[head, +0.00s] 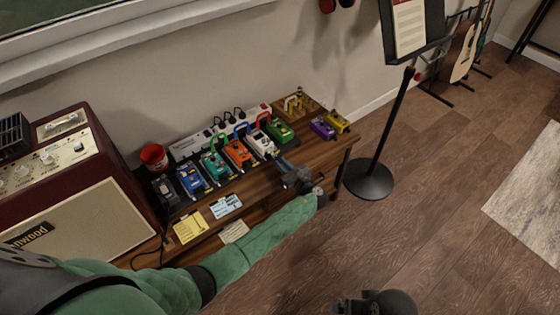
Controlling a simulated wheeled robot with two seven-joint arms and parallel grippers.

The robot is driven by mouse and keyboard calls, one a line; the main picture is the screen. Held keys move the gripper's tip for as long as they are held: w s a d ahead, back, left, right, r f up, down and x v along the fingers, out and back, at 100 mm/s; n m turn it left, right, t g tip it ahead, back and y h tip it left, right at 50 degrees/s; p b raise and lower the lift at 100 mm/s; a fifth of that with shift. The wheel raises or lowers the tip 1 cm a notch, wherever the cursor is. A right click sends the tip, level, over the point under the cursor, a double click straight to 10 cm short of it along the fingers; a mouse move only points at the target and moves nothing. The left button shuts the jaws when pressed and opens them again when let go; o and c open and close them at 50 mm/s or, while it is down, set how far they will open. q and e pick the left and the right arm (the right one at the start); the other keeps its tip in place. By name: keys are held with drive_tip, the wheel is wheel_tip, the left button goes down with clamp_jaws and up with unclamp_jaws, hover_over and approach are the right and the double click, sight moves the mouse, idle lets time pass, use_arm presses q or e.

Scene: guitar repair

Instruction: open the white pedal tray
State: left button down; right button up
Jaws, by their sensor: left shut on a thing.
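The white pedal (261,142) stands in the row of pedals on the wooden table, between the orange and green ones. My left gripper (282,165) reaches in from the front right of it, with its fingertips low at the pedal's near end. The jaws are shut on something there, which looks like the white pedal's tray. The tray itself is hidden by the gripper, so I cannot tell how far out it is. A dark part of my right gripper (345,306) shows at the bottom edge, away from the table; its jaws are not clear.
Orange (238,153), teal (215,166) and blue (192,179) pedals stand to the left, a green pedal (279,131) to the right. A music stand (370,180) stands right of the table.

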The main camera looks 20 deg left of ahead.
use_arm(q)
drive_tip(key=shift+d, duration=0.1)
drive_tip(key=c, duration=1.4)
unclamp_jaws()
use_arm(e)
drive_tip(key=shift+s, duration=0.1)
use_arm(q)
drive_tip(key=shift+s, duration=0.1)
drive_tip(key=shift+s+d+f, duration=0.1)
drive_tip(key=shift+s+d, duration=0.25)
drive_tip(key=shift+d, duration=0.15)
drive_tip(key=b+v, duration=0.1)
drive_tip(key=v, duration=0.5)
drive_tip(key=shift+s+d, duration=0.15)
drive_tip(key=shift+d, duration=0.1)
use_arm(e)
drive_tip(key=shift+w+a+f+t+y, duration=0.15)
drive_tip(key=shift+w+a+f, duration=0.1)
drive_tip(key=shift+a+f, duration=0.3)
drive_tip(key=shift+w+a+f+t+y, duration=0.15)
drive_tip(key=shift+w+a+f, duration=0.1)
drive_tip(key=shift+a+f, duration=0.25)
drive_tip(key=shift+d, duration=0.1)
